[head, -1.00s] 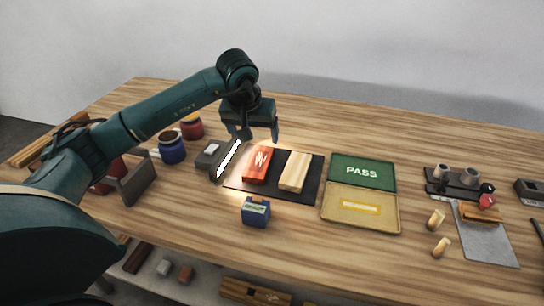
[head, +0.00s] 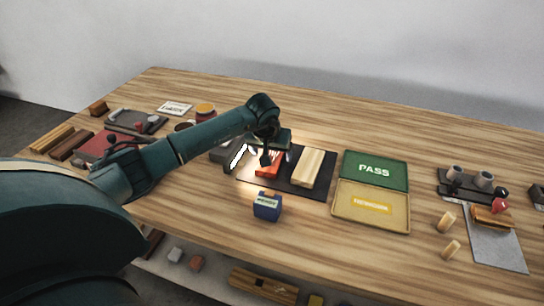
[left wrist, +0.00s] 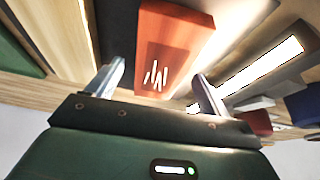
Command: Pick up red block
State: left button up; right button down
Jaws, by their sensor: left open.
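The red block (head: 268,168) lies on a dark mat (head: 324,184), beside a pale wooden block (head: 307,167). In the head view my left gripper (head: 267,158) is right over the red block and hides part of it. In the left wrist view the red block (left wrist: 172,48), with white marks on its top, lies ahead between the two fingers of my left gripper (left wrist: 158,92). The fingers are apart, and I cannot tell whether they reach down around the block. My right gripper is in neither view.
A lit white bar (head: 238,157) stands just left of the mat. A small blue box (head: 267,207) is in front of it. The green PASS tray (head: 374,170) and a yellow tray (head: 371,205) lie to the right. Bare table lies behind the mat.

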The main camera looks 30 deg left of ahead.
pick_arm(q)
jog(key=shift+f, duration=0.25)
jog(key=shift+c, duration=0.4)
jog(key=shift+w, duration=0.1)
jog(key=c, duration=1)
